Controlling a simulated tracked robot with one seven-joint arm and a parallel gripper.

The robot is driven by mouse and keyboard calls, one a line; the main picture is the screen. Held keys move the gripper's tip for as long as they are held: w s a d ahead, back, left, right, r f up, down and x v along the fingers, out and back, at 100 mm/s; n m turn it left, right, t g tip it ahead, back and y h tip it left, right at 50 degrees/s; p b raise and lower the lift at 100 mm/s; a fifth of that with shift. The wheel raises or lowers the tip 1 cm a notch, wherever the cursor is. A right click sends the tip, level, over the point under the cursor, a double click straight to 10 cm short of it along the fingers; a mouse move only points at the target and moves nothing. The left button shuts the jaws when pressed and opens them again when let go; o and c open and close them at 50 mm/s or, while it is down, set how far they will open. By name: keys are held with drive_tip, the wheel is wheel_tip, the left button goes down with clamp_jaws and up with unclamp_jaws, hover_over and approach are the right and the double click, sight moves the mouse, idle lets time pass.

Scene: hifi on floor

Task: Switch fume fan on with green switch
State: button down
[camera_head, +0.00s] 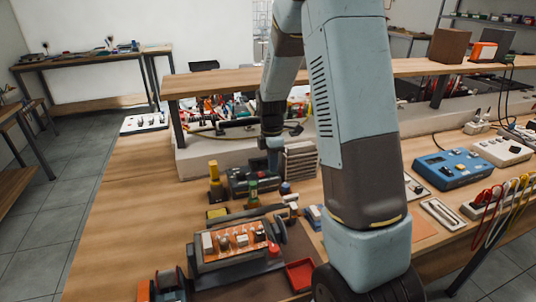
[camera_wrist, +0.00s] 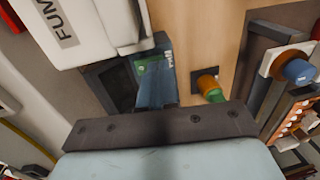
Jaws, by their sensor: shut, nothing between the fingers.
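The white fume fan housing (camera_wrist: 70,30), with part of the lettering "FUM" readable, is at the top left of the wrist view. Beside it is a dark box (camera_wrist: 103,72). A small green patch (camera_wrist: 148,63), apparently the green switch, shows at my gripper (camera_wrist: 150,66). The shut fingers cover part of the dark box and possibly part of the switch. I cannot tell whether they touch it. In the head view my gripper (camera_head: 273,160) points down among items at the back of the bench, beside a grey slatted unit (camera_head: 300,162).
An open toolbox-like tray (camera_head: 232,262) and a red tray (camera_head: 300,275) are nearer. The bench's left side is clear.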

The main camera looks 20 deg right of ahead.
drive_tip(key=shift+f, duration=0.45)
